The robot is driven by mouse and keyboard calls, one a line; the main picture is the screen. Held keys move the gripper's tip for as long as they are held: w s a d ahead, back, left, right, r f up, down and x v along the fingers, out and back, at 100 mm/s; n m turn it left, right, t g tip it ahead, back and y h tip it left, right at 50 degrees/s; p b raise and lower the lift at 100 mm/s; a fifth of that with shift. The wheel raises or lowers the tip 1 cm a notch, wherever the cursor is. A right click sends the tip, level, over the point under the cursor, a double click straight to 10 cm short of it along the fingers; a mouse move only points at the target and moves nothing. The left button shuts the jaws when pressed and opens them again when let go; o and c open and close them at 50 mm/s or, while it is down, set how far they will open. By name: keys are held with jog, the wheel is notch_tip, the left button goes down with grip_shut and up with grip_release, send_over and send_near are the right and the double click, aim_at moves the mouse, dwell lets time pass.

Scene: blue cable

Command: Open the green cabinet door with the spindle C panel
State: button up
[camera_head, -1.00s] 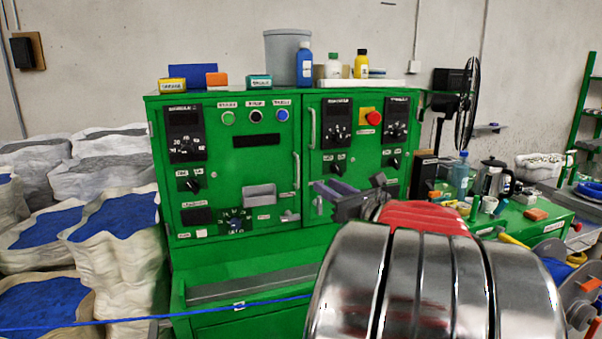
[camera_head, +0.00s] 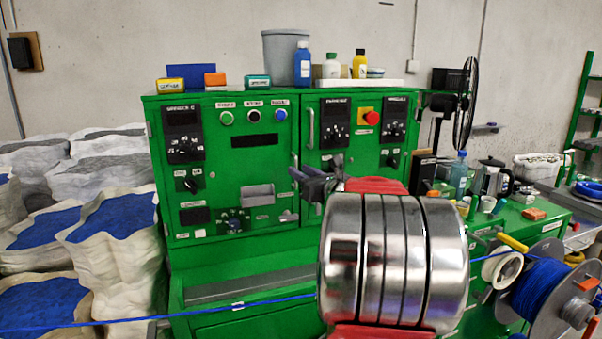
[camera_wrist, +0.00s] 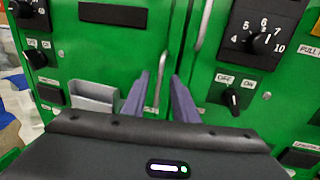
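The green cabinet (camera_head: 250,230) has two doors, both shut. The left door (camera_head: 225,165) carries a black dial panel (camera_head: 182,133) whose small label seems to end in C. Its upright metal handle (camera_head: 295,165) is at its right edge, partly behind my gripper (camera_head: 297,178). In the wrist view my gripper (camera_wrist: 160,75) is open, its two purple-grey fingers apart, with the lower part of the left door's handle (camera_wrist: 161,66) showing between the tips. I cannot tell whether the fingers reach around it. The right door's handle (camera_wrist: 206,18) is above and to the right.
The right door (camera_head: 360,165) has dials and a red emergency button (camera_head: 372,118). A blue cable (camera_head: 220,308) runs across the front to a spool (camera_head: 545,285) at right. Bottles and boxes stand on the cabinet top. White sacks (camera_head: 115,240) crowd the left side.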

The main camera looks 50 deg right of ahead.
jog(key=shift+w+d, duration=0.1)
jog(key=shift+w, duration=0.25)
jog(key=shift+c, duration=0.2)
grip_shut()
dwell(1.0)
